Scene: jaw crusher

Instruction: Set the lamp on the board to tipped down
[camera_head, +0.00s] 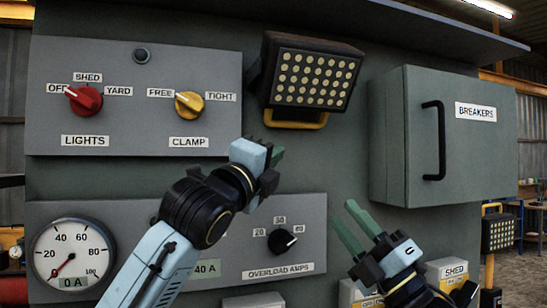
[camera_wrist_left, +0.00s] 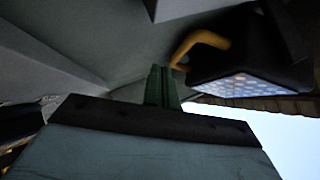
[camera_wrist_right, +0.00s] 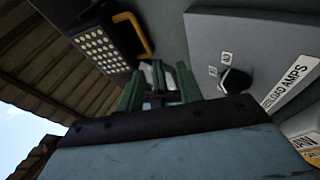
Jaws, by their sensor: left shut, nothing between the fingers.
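The lamp (camera_head: 315,75) is a black box with a grid of pale lights and a yellow handle (camera_head: 297,121) along its lower edge. It is mounted high on the board, its lit face turned out towards me; I cannot tell its exact tilt. It also shows in the left wrist view (camera_wrist_left: 250,58) and the right wrist view (camera_wrist_right: 102,48). My left gripper (camera_head: 277,156) is shut and empty, below and slightly left of the handle, apart from it. My right gripper (camera_head: 350,218) is open and empty, lower and to the right of the lamp.
A breakers box (camera_head: 400,150) with a black handle (camera_head: 433,140) juts out right of the lamp. Left are a red lights knob (camera_head: 84,99) and a yellow clamp knob (camera_head: 188,105). Below are a gauge (camera_head: 72,252) and a black overload knob (camera_head: 282,241). A hood overhangs the board.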

